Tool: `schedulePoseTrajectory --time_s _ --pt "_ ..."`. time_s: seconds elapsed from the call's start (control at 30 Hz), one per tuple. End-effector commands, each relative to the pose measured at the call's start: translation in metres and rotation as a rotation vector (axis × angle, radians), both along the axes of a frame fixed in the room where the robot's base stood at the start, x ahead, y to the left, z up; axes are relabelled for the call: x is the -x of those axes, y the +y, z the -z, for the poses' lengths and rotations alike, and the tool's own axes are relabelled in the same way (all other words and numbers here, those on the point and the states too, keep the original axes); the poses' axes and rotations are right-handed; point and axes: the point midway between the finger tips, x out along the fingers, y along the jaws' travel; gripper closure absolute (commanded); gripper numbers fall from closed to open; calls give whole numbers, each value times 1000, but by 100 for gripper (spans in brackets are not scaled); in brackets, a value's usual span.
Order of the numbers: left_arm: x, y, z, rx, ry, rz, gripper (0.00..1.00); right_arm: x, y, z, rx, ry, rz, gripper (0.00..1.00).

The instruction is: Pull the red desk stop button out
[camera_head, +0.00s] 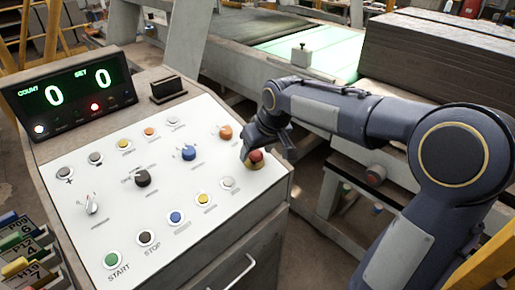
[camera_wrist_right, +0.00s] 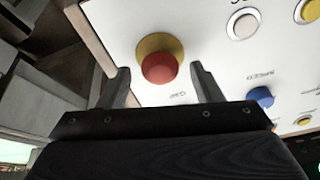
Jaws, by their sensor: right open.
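The red desk stop button (camera_head: 256,156) is a red mushroom cap on a yellow base at the right edge of the white sloped panel. It also shows in the right wrist view (camera_wrist_right: 160,67), with its yellow collar around it. My right gripper (camera_head: 268,148) is at the button in the head view. In the right wrist view my right gripper (camera_wrist_right: 158,82) is open, with one finger on each side of the red cap and visible gaps between. Whether the fingertips reach past the cap is hard to tell. My left gripper is not in view.
The desk panel (camera_head: 110,215) carries several other buttons and knobs, including an orange button (camera_head: 225,132) and a blue knob (camera_head: 188,153) near the stop button. A counter display (camera_head: 75,92) stands at the back. A conveyor frame (camera_head: 340,205) lies to the right.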

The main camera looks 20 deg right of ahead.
Motion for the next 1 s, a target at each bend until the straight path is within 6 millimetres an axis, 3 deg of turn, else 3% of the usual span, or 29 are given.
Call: schedulePoseTrajectory --time_s 0.23,0.67,1.0 --pt "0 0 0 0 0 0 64 0 0 1 0 0 0 44" --pt "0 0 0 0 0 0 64 0 0 0 0 -1 0 100" --pt "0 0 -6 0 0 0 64 3 -1 -12 1 -1 -2 100"
